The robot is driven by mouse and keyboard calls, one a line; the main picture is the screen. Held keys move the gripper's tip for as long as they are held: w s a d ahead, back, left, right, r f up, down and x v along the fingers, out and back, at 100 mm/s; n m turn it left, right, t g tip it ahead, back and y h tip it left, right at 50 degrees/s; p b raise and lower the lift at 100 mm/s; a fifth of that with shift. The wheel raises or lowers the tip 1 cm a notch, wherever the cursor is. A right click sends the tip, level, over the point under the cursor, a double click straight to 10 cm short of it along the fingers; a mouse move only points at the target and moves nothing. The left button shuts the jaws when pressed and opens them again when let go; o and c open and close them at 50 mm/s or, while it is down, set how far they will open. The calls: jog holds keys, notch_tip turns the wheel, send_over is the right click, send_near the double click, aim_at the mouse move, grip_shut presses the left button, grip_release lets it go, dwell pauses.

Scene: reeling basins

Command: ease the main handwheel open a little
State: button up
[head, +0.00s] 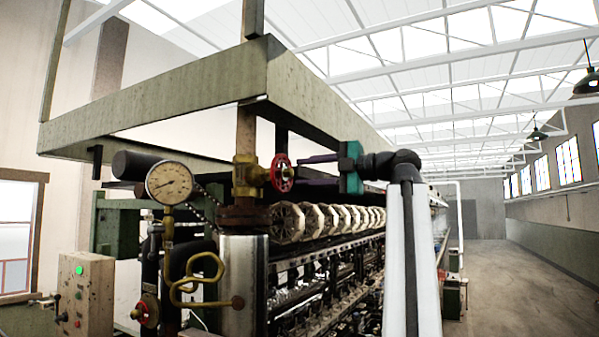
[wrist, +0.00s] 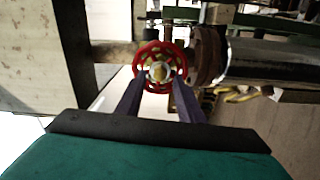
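A red spoked handwheel (head: 282,173) stands on the side of a brass valve (head: 247,175) on a vertical rusty pipe. In the wrist view the handwheel (wrist: 160,67) is face-on, with a pale hub, just beyond my fingertips. My gripper (head: 300,160) reaches in from the right in the head view, its purple fingers pointing at the wheel. In the wrist view my gripper (wrist: 158,86) has its two fingers apart, with the lower part of the wheel between their tips. Whether the fingers touch the rim I cannot tell.
A round pressure gauge (head: 170,182) and curled brass tube stand left of the valve. A second, smaller red wheel (head: 149,310) is low at left, near a control box (head: 86,290) with a green light. A large beam (head: 200,95) hangs overhead. Open floor (head: 520,290) lies right.

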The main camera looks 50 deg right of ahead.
jog(key=v, duration=0.3)
jog(key=shift+s, duration=0.15)
dwell(0.6)
